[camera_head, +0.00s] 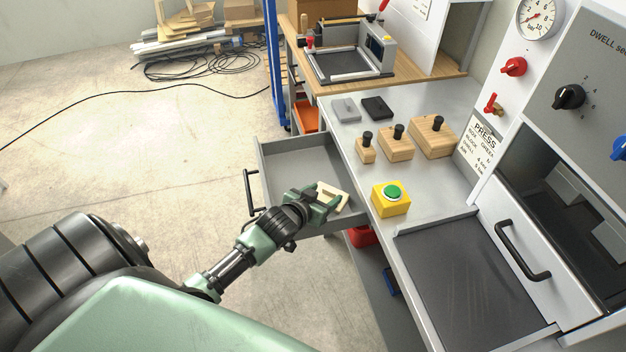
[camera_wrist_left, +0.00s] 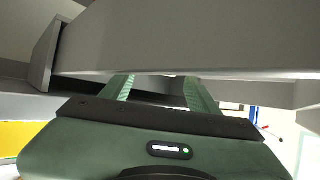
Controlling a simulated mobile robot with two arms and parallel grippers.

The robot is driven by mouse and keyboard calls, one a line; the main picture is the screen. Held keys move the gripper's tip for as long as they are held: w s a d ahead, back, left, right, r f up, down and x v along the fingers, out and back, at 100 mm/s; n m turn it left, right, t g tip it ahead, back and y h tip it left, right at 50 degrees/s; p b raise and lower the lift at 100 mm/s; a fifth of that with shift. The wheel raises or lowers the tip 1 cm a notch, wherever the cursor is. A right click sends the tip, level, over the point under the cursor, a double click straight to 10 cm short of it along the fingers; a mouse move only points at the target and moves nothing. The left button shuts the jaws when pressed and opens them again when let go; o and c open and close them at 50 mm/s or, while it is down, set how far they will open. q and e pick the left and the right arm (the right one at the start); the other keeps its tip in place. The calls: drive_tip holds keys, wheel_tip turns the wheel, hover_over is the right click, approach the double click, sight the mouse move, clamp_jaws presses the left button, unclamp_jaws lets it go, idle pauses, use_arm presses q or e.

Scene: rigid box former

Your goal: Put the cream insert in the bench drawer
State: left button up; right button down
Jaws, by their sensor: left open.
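The bench drawer (camera_head: 290,160) is pulled out from the bench, with its grey floor showing. The cream insert (camera_head: 334,195) is a small pale angular piece at the drawer's near right part, by the bench edge. My left gripper (camera_head: 325,203) is open, with its green fingers right at the insert; I cannot tell whether they touch it. The arm partly covers the drawer's near side. In the left wrist view, the open fingers (camera_wrist_left: 165,90) reach under or behind a grey panel that hides their tips. The insert is not clearly seen there. My right gripper is not in view.
The bench holds wooden blocks with black knobs (camera_head: 396,143), grey and black plates (camera_head: 345,109), and a yellow box with a green button (camera_head: 391,198). A press with a black handle (camera_head: 522,250) stands at right. The drawer's black handle (camera_head: 251,192) sticks out left. Floor at left is open.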

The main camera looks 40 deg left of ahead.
use_arm(q)
drive_tip(key=v, duration=1)
